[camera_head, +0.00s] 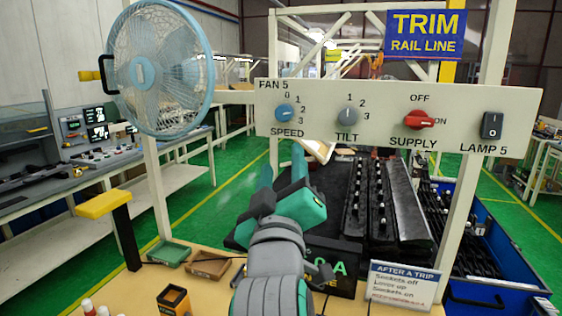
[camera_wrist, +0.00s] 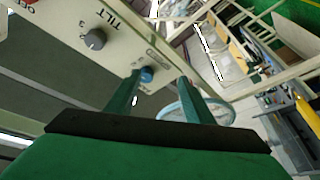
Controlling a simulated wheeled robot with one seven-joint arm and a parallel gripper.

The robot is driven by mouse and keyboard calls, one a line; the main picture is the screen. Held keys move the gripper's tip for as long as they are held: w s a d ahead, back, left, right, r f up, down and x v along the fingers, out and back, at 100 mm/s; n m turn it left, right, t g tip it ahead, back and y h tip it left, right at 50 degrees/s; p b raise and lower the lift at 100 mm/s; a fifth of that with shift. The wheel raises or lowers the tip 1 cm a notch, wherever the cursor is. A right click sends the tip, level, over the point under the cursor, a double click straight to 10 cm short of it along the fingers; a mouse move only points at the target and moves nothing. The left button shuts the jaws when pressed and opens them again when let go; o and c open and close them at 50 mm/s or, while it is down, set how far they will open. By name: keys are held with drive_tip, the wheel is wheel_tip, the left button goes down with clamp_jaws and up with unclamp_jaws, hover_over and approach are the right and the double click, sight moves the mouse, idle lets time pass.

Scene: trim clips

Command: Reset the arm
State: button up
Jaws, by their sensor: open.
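My gripper (camera_head: 283,165) is teal and dark grey and is raised in front of the fan control panel (camera_head: 383,100). Its two fingers are apart and point up at the panel's lower left, just below the blue speed knob (camera_head: 285,113). In the wrist view the gripper (camera_wrist: 167,95) shows open and empty, with the speed knob (camera_wrist: 146,74) seen between the fingers near the left one. I cannot tell whether a finger touches the knob. The grey tilt knob (camera_head: 348,115), red supply switch (camera_head: 419,119) and black lamp rocker (camera_head: 491,125) are to the right, clear of the gripper.
A blue fan (camera_head: 158,70) stands left of the panel on a white post. Below are a wooden bench with small trays (camera_head: 208,264), a box (camera_head: 173,299) and an "After a trip" sign (camera_head: 402,284). Black trim rails lie behind my arm. A blue bin (camera_head: 510,280) is at right.

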wheel_tip(320, 180, down, 30)
drive_tip(key=m+g, duration=0.2)
drive_tip(key=m, duration=0.1)
drive_tip(key=s+f+m, duration=0.1)
drive_tip(key=s+f, duration=0.2)
drive_tip(key=f, duration=0.2)
drive_tip(key=s+a+f+g, duration=0.1)
drive_tip(key=s+f, duration=0.3)
drive_tip(key=f, duration=0.2)
drive_tip(key=s+f+m, duration=0.1)
drive_tip(key=s+f, duration=0.3)
drive_tip(key=f, duration=0.1)
drive_tip(key=shift+a+f+m+g+y, duration=0.15)
drive_tip(key=shift+f+m+g+y, duration=0.15)
drive_tip(key=shift+y, duration=0.1)
drive_tip(key=s+f, duration=0.3)
drive_tip(key=s, duration=0.6)
drive_tip(key=s+f+m+g, duration=0.1)
drive_tip(key=s+f, duration=0.2)
drive_tip(key=s, duration=0.7)
drive_tip(key=s+d+f+g, duration=0.1)
drive_tip(key=s+f, duration=0.3)
drive_tip(key=s, duration=0.5)
drive_tip(key=shift+s+m, duration=0.2)
drive_tip(key=shift+m, duration=0.2)
drive_tip(key=shift+f, duration=0.1)
